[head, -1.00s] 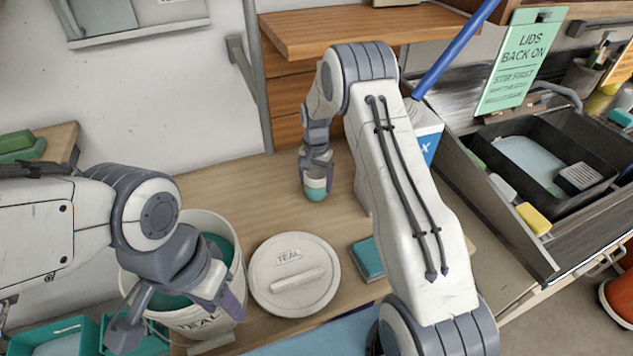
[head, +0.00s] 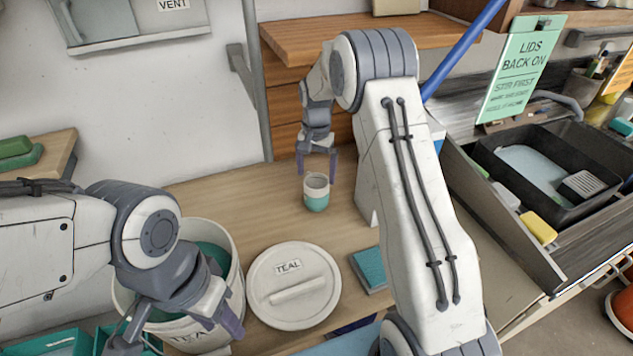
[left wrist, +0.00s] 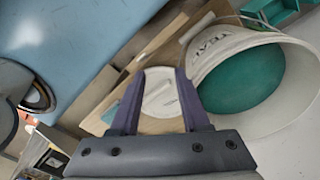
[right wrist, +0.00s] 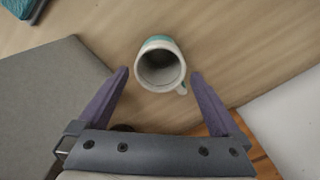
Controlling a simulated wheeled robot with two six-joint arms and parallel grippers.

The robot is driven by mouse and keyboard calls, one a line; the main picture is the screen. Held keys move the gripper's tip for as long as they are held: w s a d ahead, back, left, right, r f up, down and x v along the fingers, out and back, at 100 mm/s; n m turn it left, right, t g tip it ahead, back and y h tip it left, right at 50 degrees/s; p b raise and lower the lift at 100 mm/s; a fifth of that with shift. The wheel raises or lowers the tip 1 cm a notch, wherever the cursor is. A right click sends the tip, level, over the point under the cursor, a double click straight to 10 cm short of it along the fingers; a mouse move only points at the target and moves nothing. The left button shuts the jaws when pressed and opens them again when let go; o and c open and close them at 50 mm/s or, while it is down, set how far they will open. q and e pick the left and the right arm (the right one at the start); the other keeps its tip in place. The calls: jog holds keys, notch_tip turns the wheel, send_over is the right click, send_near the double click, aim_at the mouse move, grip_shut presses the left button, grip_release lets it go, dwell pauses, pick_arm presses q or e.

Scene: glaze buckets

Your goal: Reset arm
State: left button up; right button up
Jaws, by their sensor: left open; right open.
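My right gripper (head: 317,166) is open and empty, just behind and above a small white-and-teal cup (head: 316,195) that stands upright on the wooden bench. In the right wrist view the cup (right wrist: 161,65) stands beyond the open fingers (right wrist: 160,80), its handle toward the lower right. My left gripper (head: 186,335) is open and empty in front of the white bucket of teal glaze (head: 236,275). In the left wrist view its open fingers (left wrist: 160,85) show with the white lid (left wrist: 160,97) and the bucket (left wrist: 215,75) beyond.
The lid marked TEAL (head: 320,300) lies flat on the bench beside the bucket. A teal sponge-like block (head: 369,269) lies right of it. A sink with a black tub (head: 600,200) and a yellow sponge (head: 539,227) is at the right. A wooden shelf (head: 365,30) overhangs the back.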

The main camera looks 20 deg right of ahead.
jog(key=shift+r, duration=0.15)
dwell(0.3)
jog(key=s+a+r+n+t, duration=0.15)
jog(key=s+n, duration=0.25)
jog(key=s, duration=0.7)
jog(key=s+a+r+n+t, duration=0.1)
jog(key=s+a+r+n, duration=0.25)
jog(key=s, duration=0.85)
jog(key=s+a+r+n+g, duration=0.1)
jog(key=s+a+r+n, duration=0.1)
jog(key=s+a+n, duration=0.2)
jog(key=s+a+r+n+g+y, duration=0.1)
jog(key=s+a+r+n, duration=0.2)
jog(key=s+a, duration=0.5)
jog(key=shift+s+a+r+n, duration=0.25)
jog(key=shift+s+a+n, duration=0.1)
jog(key=shift+s+n, duration=0.45)
